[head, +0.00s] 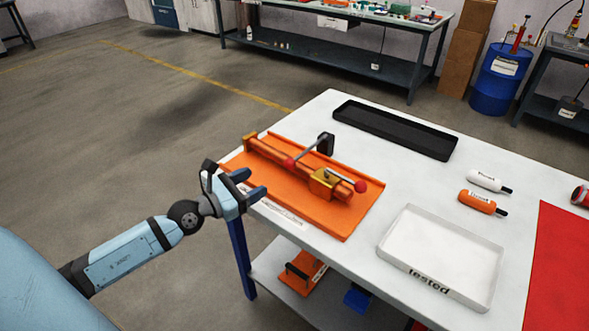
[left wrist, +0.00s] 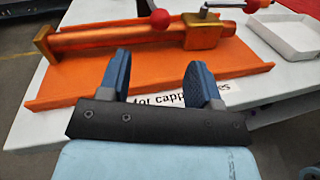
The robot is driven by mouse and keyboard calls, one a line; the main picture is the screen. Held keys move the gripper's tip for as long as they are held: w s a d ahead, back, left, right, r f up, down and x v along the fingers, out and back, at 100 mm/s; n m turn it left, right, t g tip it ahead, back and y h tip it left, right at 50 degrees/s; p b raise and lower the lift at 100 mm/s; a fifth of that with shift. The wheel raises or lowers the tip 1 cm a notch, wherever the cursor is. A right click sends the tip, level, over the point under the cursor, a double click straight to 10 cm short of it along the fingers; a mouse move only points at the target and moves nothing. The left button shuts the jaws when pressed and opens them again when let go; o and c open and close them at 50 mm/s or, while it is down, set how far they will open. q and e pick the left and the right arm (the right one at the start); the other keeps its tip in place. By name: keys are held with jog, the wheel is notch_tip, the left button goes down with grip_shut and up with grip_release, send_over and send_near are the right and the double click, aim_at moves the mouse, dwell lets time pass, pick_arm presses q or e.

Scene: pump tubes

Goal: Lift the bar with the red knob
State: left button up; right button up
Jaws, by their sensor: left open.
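An orange press fixture (head: 335,220) lies on the white table, with a copper-coloured tube (head: 290,162) along it. A grey bar (head: 307,152) runs from a red knob (head: 289,163) near mid-tube to a black block. A second red knob (head: 360,186) ends a short bar at the brass clamp (head: 325,183). In the left wrist view, the first red knob (left wrist: 160,19) and the second (left wrist: 251,6) lie beyond the fingers. My left gripper (head: 252,185) is open and empty at the fixture's near left edge, apart from both knobs. My right gripper is not in view.
A black tray (head: 440,148) lies at the back of the table (head: 395,185), and a white tray (head: 400,222) marked "tested" is at the front right. White (head: 485,181) and orange (head: 478,201) bottles lie near a red mat (head: 560,265). Orange and blue items sit on the lower shelf.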

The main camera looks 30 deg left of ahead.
aim_at(288, 165)
pick_arm(q)
jog(key=x, duration=1.3)
jog(key=shift+w, duration=0.15)
